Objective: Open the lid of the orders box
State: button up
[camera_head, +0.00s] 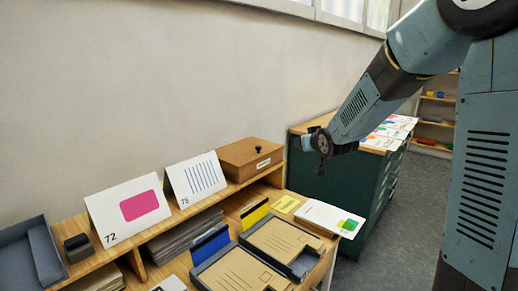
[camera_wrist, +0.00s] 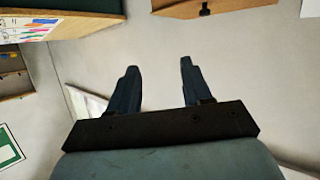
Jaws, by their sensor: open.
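The orders box is most likely the brown wooden box (camera_head: 240,163) on the desk's upper shelf in the head view. It has a small dark knob on its top and a pale label on its front, too small to read. Its lid looks closed. My gripper (camera_wrist: 157,65) is open and empty in the wrist view, its two dark fingers apart. In the head view the end of my arm hangs to the right of the box, apart from it, in front of the green cabinet. A brown wooden thing (camera_wrist: 235,8) with a dark spot shows at the wrist view's top edge; I cannot tell what it is.
Two cards, one with a pink patch (camera_head: 146,206) and one with blue stripes (camera_head: 199,179), stand left of the box. Grey trays with cardboard (camera_head: 282,240) lie below. A green cabinet (camera_head: 340,175) bearing papers stands at the right. The wall is close behind.

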jog(key=w+a+f+n+t+y, duration=0.1)
jog(key=w+a+f+y, duration=0.1)
jog(key=w+a+f, duration=0.3)
jog(key=n+t+y, duration=0.1)
jog(key=y, duration=0.2)
send_near(260, 148)
jog(key=x, duration=1.1)
jog(key=shift+a, duration=0.15)
jog(key=shift+c, duration=0.5)
grip_shut()
